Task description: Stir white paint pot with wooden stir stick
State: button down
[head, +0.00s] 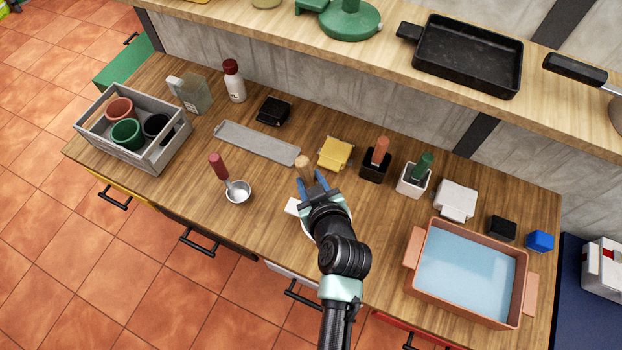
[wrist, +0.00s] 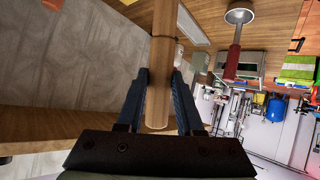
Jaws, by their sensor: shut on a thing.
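My gripper (head: 313,187) is shut on a wooden stick, whose pale rounded end (head: 303,164) shows just beyond the fingers in the head view. In the wrist view the stick (wrist: 158,95) runs lengthwise between the two dark fingers (wrist: 160,85). A round white rim (head: 306,229) shows under my gripper and arm; most of that pot is hidden, and so is its inside. I cannot tell whether the stick's lower end is in it. A white square holder (head: 411,187) with a green-handled tool stands to the right.
A metal ladle (head: 238,192) with a red handle lies left of my gripper. A yellow block (head: 336,153) and a black holder (head: 375,168) are close behind. A water tub (head: 419,279) is at right, a grey crate (head: 164,160) at left.

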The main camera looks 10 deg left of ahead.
aim_at(309, 167)
dwell(0.3)
notch_tip(309, 167, up, 5)
jog(key=p, duration=0.4)
